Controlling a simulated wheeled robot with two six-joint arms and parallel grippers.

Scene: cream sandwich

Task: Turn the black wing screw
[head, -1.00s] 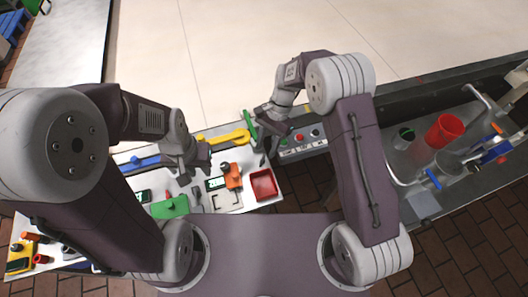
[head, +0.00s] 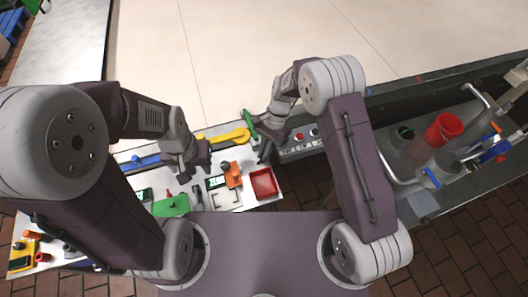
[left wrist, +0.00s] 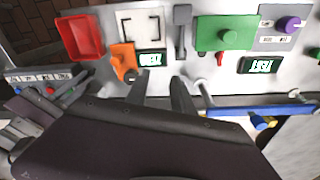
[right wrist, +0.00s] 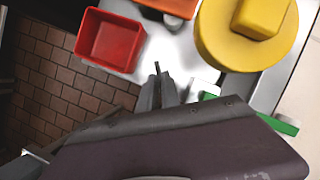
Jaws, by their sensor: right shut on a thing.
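The black wing screw is mostly hidden. A small dark tip (right wrist: 157,68) shows just past my right fingertips in the right wrist view and may be part of it. My right gripper (right wrist: 161,88) is shut on it, beside a white block with green parts (right wrist: 204,91). In the head view my right gripper (head: 263,157) is at the worktop's right end, above the red tray. My left gripper (head: 187,168) is over the middle of the worktop. In the left wrist view its fingers (left wrist: 160,84) stand apart with nothing between them.
A red tray (head: 263,184), an orange clamp-like part (left wrist: 123,60), a green box (left wrist: 225,33) and a blue bar (left wrist: 250,111) are on the worktop. A yellow round part (right wrist: 245,45) is near my right gripper. A machine with a red cup (head: 444,130) stands at right.

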